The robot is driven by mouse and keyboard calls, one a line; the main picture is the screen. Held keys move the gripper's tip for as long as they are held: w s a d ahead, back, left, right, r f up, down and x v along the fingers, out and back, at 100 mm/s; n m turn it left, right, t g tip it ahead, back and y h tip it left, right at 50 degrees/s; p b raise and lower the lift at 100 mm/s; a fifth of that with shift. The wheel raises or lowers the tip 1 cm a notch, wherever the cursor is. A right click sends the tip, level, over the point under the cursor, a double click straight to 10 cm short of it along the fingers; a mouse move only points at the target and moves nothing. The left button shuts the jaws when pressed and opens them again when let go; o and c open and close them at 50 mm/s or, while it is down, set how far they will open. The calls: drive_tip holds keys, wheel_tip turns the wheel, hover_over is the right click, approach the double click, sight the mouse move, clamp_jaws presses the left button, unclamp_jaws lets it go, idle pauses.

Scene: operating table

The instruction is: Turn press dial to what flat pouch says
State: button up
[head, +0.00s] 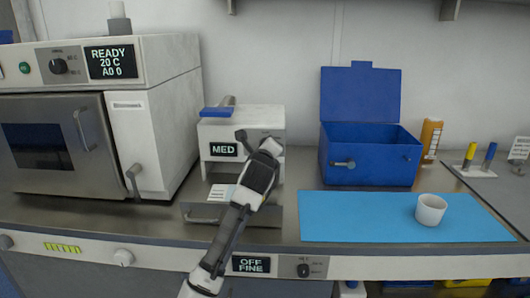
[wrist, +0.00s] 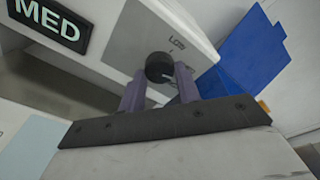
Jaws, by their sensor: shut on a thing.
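The white press (head: 213,133) stands mid-counter, and its display (head: 223,149) reads MED. The wrist view also shows this display (wrist: 48,25). My gripper (head: 266,147) is at the press front and hides the dial in the head view. In the wrist view my gripper (wrist: 160,82) has its two purple fingers on either side of the dial, shut on it. A flat white pouch (head: 220,192) lies below the press, partly behind my arm; its print is too small to read.
A steam unit (head: 150,110) reading READY 20 C stands left. Right are an open blue box (head: 345,160), a blue mat (head: 340,218) with a white cup (head: 431,209), and an orange bottle (head: 431,138). A counter-front display (head: 251,265) reads OFF FINE.

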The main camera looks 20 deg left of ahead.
drive_tip(key=shift+f+m+g+y, duration=0.15)
drive_tip(key=shift+m+y, duration=0.2)
drive_tip(key=shift+m, duration=1.7)
drive_tip(key=shift+m+g+y, duration=0.15)
drive_tip(key=shift+m+y, duration=0.2)
drive_tip(key=shift+m, duration=1.7)
drive_tip(key=o, duration=1)
drive_tip(key=b+v, duration=0.2)
drive_tip(key=v, duration=1.2)
drive_tip(key=shift+w+d+f+b, duration=0.1)
drive_tip(key=shift+b, duration=0.3)
